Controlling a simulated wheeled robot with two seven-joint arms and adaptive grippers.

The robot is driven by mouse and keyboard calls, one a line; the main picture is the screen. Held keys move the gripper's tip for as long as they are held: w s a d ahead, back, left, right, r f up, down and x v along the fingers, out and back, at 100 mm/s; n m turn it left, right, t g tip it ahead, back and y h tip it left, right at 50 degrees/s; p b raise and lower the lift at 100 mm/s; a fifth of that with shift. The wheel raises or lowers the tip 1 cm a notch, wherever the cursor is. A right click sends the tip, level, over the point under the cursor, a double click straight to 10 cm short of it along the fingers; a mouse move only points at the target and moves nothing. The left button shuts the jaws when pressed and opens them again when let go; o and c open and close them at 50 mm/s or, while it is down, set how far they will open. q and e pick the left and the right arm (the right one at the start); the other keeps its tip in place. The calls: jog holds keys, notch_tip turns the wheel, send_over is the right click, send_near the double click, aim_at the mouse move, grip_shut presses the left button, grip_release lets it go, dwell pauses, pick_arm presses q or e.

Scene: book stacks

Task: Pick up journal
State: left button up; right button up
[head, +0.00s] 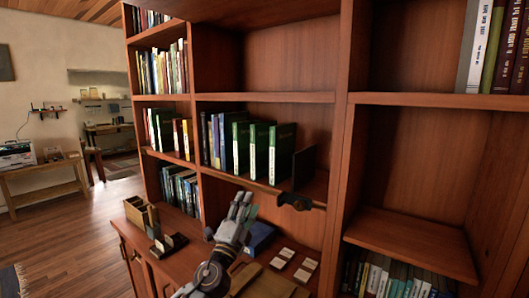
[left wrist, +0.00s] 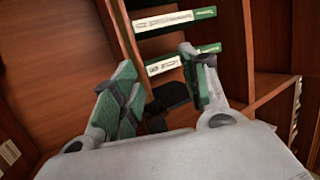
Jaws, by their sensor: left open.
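Several green volumes with white spine labels, which look like the journals, stand upright on the middle shelf; the rightmost green volume (head: 282,153) shows its spine and side. My left gripper (head: 243,206) is open and empty, in front of and below that shelf. In the left wrist view, two green-and-white spines lie beyond the open fingers (left wrist: 160,92); the nearer spine (left wrist: 182,60) is just past the fingertips, apart from them as far as I can tell. Which volume is the task's journal I cannot tell. My right gripper is not in view.
A black upright plate (head: 303,167) stands right of the green volumes. A small dark object (head: 297,201) is at the shelf's front edge. Darker books (head: 214,140) stand to the left. A wooden holder (head: 141,214), a blue object (head: 258,238) and cards (head: 282,257) lie on the counter below.

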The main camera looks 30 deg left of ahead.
aim_at(252, 154)
pick_arm(q)
jog(key=w+d+r+m+g+h, duration=0.3)
jog(key=r+m+h, duration=0.75)
jog(key=m, duration=0.85)
jog(key=shift+w+a+r+m+g+y+p, duration=0.3)
jog(key=shift+w+a+m+y, duration=0.4)
jog(key=shift+w+a, duration=0.8)
jog(key=shift+w+a+r+m+g+y+p, duration=0.4)
jog(key=shift+w+a+y, duration=0.55)
jog(key=shift+a, duration=1.1)
jog(key=shift+w+a+r+m+g+y+p, duration=0.15)
jog(key=shift+w+a+m+y, duration=0.6)
jog(key=shift+w+a, duration=0.75)
jog(key=shift+w+a+p, duration=0.2)
jog(key=shift+w+p, duration=0.25)
jog(key=shift+w, duration=0.6)
jog(key=shift+w+f+p, duration=0.15)
jog(key=shift+w+p, duration=0.15)
jog(key=shift+w, duration=0.55)
jog(key=shift+d, duration=0.1)
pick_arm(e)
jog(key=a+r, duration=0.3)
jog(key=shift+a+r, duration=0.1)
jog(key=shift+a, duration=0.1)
